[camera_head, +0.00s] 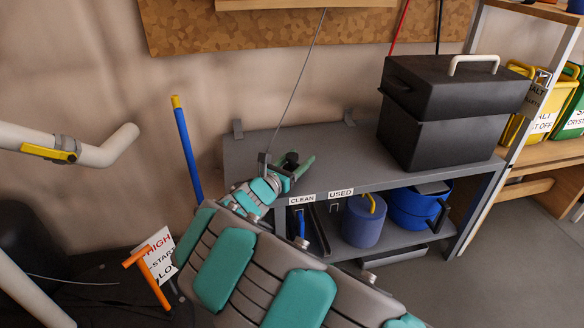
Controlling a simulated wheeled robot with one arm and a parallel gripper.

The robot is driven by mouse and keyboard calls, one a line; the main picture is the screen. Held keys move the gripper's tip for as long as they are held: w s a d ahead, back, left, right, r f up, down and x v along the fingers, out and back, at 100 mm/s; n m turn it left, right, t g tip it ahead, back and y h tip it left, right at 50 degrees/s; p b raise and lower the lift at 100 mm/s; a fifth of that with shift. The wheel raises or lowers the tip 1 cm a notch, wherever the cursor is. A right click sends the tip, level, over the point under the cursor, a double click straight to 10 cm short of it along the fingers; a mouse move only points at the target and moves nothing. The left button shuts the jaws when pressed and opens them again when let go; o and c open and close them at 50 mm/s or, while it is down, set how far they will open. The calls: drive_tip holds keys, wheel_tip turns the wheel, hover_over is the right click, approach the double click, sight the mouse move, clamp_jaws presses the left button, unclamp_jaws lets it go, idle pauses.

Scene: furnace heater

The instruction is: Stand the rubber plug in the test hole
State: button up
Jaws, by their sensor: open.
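My gripper (291,172) is at the left part of the grey bench top, at the end of my teal and grey arm. Its green jaws are open. A small dark object (291,158) shows at the jaws; it may be the rubber plug, but it is too small to tell, and I cannot tell whether the jaws touch it. I cannot make out the test hole; my gripper and arm cover part of the bench there.
A black lidded box (445,110) fills the right of the bench top (345,155). A thin grey rod (297,85) rises beside my gripper. Blue containers (363,221) stand on the lower shelf. A blue pole (187,150) leans at the wall. Middle bench top is clear.

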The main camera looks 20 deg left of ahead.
clamp_jaws()
idle(0.4)
